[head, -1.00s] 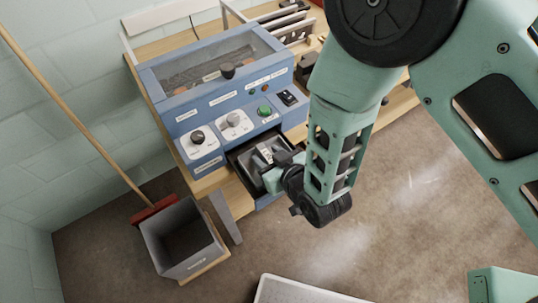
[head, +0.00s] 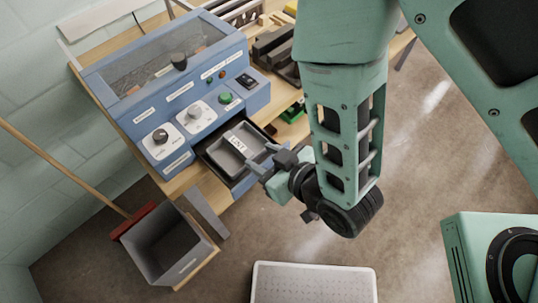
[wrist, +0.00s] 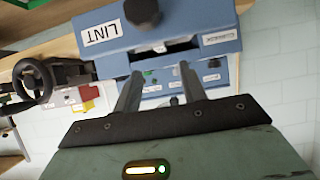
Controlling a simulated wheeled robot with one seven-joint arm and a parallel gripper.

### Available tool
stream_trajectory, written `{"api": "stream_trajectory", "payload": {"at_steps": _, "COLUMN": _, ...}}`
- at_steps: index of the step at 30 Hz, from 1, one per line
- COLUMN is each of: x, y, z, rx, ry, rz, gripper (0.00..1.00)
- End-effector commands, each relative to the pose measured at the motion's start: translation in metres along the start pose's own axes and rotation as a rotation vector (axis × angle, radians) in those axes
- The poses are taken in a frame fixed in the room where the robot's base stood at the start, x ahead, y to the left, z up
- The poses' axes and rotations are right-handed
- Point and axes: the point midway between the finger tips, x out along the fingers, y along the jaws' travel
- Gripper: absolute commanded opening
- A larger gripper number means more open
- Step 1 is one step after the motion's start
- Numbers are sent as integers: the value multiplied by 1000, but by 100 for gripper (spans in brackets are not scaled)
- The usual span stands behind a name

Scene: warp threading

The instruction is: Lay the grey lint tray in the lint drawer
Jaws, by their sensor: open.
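The grey lint tray (head: 232,157) lies inside the pulled-out lint drawer (head: 208,158), with a white LINT label showing at its middle. It looks about level, but I cannot tell whether it sits fully on the drawer floor. My gripper (head: 265,158) is open and empty just right of the drawer's front edge, seemingly apart from the tray. In the wrist view, my open fingers (wrist: 160,78) point towards the blue drawer front (wrist: 150,28), with its LINT label and black knob. The tray does not clearly show in that view.
The blue machine (head: 165,90) with dials stands on a wooden bench behind the drawer. A grey bin (head: 168,245) and a broom (head: 65,170) are at lower left. A light perforated surface (head: 314,284) is at the bottom. Floor right of the drawer is clear.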

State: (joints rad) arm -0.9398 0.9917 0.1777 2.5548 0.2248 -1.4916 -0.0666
Motion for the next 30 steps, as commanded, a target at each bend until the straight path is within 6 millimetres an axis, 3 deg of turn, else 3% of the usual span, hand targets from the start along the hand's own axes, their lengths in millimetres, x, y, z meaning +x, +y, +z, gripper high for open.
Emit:
{"api": "stream_trajectory", "payload": {"at_steps": 6, "x": -12, "y": 0, "z": -2, "rx": 0, "ry": -3, "rz": -1, "gripper": 42}}
{"api": "stream_trajectory", "payload": {"at_steps": 17, "x": -13, "y": 1, "z": -2, "rx": 4, "ry": -7, "rz": 1, "gripper": 42}}
{"api": "stream_trajectory", "payload": {"at_steps": 24, "x": -11, "y": 12, "z": -24, "rx": 66, "ry": -135, "rz": 5, "gripper": 42}}
{"api": "stream_trajectory", "payload": {"at_steps": 30, "x": -26, "y": 24, "z": -48, "rx": 122, "ry": -305, "rz": -5, "gripper": 42}}
